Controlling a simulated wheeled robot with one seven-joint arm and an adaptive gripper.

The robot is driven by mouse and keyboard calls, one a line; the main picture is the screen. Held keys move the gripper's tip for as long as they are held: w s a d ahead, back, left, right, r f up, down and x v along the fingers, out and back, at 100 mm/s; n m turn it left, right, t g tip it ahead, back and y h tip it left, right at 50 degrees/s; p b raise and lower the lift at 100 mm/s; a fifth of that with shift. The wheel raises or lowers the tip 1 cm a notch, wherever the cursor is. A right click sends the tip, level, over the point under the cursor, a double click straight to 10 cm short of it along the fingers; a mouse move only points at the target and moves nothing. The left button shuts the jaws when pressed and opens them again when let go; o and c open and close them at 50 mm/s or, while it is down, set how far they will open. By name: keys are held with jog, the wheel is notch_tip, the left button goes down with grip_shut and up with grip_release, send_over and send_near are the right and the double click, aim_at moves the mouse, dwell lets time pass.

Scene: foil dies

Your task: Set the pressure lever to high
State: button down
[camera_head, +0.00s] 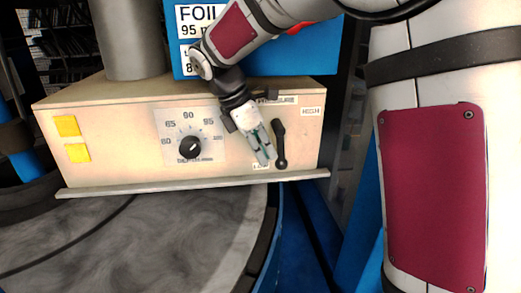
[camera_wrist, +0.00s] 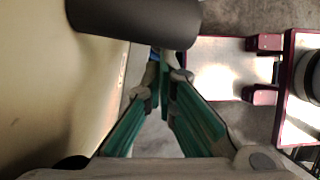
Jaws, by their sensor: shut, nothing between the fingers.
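The pressure lever (camera_head: 280,145) is a black bar on the right of the cream panel's front. It stands roughly vertical, with a wide upper end and a rounded lower end; I cannot tell which end is the pivot. A HIGH label (camera_head: 311,112) is up and right of it. A partly covered label (camera_head: 261,166) is at its lower left. My gripper (camera_head: 265,160) points down just left of the lever, shut and empty; whether it touches is unclear. In the wrist view its green-padded fingers (camera_wrist: 165,72) converge below a dark rounded bar (camera_wrist: 135,22), which may be the lever.
The panel box (camera_head: 120,130) carries a black dial (camera_head: 190,147) with numbers and two yellow stickers at left. A ledge (camera_head: 190,187) runs below it. A blue sign (camera_head: 325,55) and a grey cylinder (camera_head: 133,40) stand above. A round grey table (camera_head: 150,240) is below.

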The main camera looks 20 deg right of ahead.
jog(key=d+h, duration=0.1)
jog(key=h, duration=0.1)
jog(key=d+h, duration=0.1)
jog(key=h, duration=0.1)
jog(key=d+f+g+h, duration=0.1)
jog(key=h, duration=0.1)
jog(key=shift+s+f+b, duration=0.1)
jog(key=shift+s+b, duration=0.2)
jog(key=shift+b, duration=0.05)
jog(key=shift+s+d, duration=0.2)
jog(key=shift+d, duration=0.6)
jog(key=shift+d+r+h, duration=0.2)
jog(key=shift+d+h, duration=0.2)
jog(key=shift+h, duration=0.5)
jog(key=shift+d+r+p, duration=0.15)
jog(key=shift+d+p, duration=0.1)
jog(key=shift+p, duration=0.05)
jog(key=shift+s+d, duration=0.1)
jog(key=shift+r, duration=0.1)
send_near(278, 151)
jog(key=shift+d+r, duration=0.15)
jog(key=shift+d, duration=0.5)
